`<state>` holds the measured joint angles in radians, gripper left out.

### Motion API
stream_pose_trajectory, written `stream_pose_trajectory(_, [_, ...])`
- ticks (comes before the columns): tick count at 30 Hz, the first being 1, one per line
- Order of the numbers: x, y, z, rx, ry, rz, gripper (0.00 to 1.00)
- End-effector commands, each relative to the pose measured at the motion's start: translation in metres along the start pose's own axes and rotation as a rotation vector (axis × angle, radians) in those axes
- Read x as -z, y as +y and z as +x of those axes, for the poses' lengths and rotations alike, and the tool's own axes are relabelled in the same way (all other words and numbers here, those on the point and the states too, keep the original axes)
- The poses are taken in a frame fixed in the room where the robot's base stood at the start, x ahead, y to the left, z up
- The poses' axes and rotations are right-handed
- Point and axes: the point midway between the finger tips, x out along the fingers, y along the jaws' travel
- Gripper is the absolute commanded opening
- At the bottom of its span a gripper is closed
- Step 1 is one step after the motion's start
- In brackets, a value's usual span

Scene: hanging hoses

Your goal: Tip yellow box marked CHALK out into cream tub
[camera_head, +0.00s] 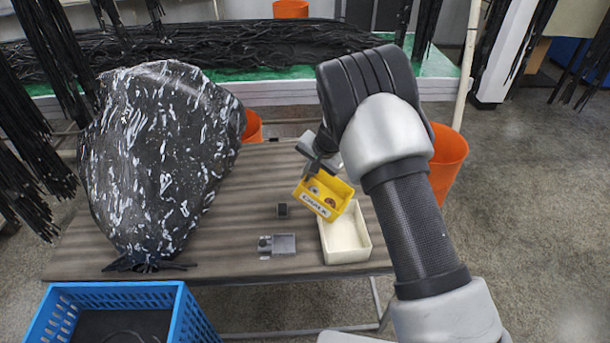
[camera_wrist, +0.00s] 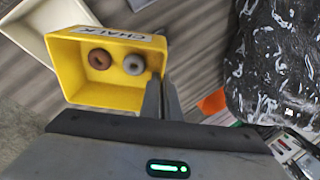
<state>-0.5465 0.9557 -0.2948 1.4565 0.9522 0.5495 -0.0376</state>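The yellow box (camera_head: 325,207) marked CHALK hangs tilted in my gripper (camera_head: 316,168), its label side low and its open top towards the head camera. In the wrist view the yellow box (camera_wrist: 85,75) holds a brown ring-like piece (camera_wrist: 100,59) and a grey one (camera_wrist: 134,64). My gripper (camera_wrist: 162,90) is shut on one wall of the box. The cream tub (camera_head: 347,256) stands on the table just below and right of the box, and looks empty where its inside shows. The box covers part of its far left side. The tub (camera_wrist: 28,42) also shows at upper left in the wrist view.
A large black speckled bag (camera_head: 160,150) fills the table's left side. A small grey device (camera_head: 277,245) and a small dark block (camera_head: 282,210) lie left of the tub. A blue crate (camera_head: 185,310) stands at front left, and an orange bucket (camera_head: 448,155) behind my arm.

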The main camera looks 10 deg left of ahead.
Motion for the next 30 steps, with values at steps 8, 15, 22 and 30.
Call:
stream_pose_trajectory(8, [0.001,0.0,-0.001,0.052,0.0,0.006,0.0])
stream_pose_trajectory(15, [0.001,0.001,-0.005,0.099,0.0,0.011,0.0])
stream_pose_trajectory(22, [0.002,0.001,-0.008,0.142,-0.001,0.018,0.0])
stream_pose_trajectory(30, [0.003,0.002,-0.013,0.194,0.0,0.025,0.0])
